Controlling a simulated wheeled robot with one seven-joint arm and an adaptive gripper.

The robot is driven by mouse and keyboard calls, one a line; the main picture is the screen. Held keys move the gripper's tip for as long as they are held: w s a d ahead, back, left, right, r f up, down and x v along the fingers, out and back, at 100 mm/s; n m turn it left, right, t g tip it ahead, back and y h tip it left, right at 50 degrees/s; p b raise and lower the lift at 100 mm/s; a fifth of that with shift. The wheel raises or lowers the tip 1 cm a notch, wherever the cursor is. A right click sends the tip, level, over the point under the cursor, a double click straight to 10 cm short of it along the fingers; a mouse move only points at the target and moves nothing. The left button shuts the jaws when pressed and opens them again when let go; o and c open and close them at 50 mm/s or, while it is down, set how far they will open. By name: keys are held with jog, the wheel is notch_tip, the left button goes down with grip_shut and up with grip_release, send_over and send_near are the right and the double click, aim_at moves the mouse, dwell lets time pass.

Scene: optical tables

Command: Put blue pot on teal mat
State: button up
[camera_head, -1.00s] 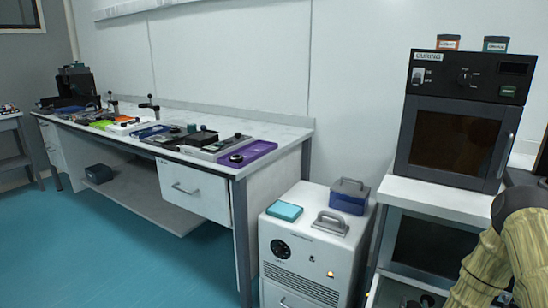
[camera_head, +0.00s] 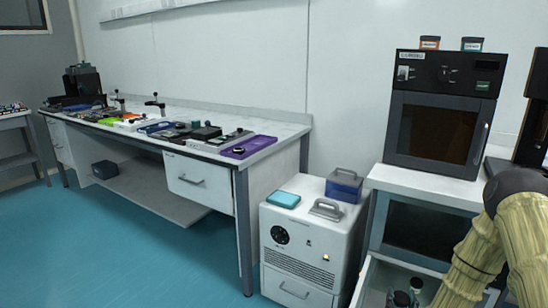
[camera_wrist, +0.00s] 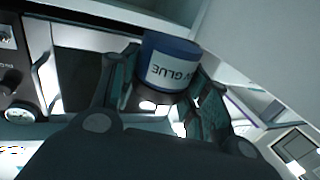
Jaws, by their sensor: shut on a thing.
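The blue pot (camera_wrist: 172,52), a round jar with a white label reading UV GLUE upside down, is held in my gripper (camera_wrist: 165,88) in the wrist view. The fingers are shut on it from both sides. Neither the pot nor my gripper shows in the head view, where only my arm is at the right edge. A teal slab (camera_head: 284,199) lies on the white cabinet, and several coloured mats lie on the long bench, too small to tell apart.
The white cabinet (camera_head: 298,250) also bears a blue box (camera_head: 344,188) and a grey handle. An open drawer (camera_head: 374,284) with jars is below the oven (camera_head: 435,130). The long bench (camera_head: 285,135) is crowded along its front, with a purple tray (camera_head: 250,147). The blue floor in front is clear.

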jog(key=s+a+r+n+y, duration=0.1)
jog(key=a+r+n+y, duration=0.3)
jog(key=a+r, duration=0.6)
jog(key=s+a+r+n+y, duration=0.1)
jog(key=a+r+n+y, duration=0.2)
jog(key=a+r+y, duration=0.65)
notch_tip(320, 180, down, 12)
jog(key=a+h+b, duration=0.2)
jog(key=h+b, duration=0.1)
jog(key=b, duration=0.7)
jog(key=s+r+m+h+p, duration=0.1)
jog(key=r+m+h+p, duration=0.1)
jog(key=r+p, duration=0.8)
jog(key=s+r+m+h+p, duration=0.1)
jog(key=r+p, duration=0.9)
jog(key=p, duration=1.3)
jog(key=shift+s+r+m+t+h, duration=0.3)
jog(key=shift+s+r+m+h, duration=0.15)
jog(key=shift+h, duration=0.8)
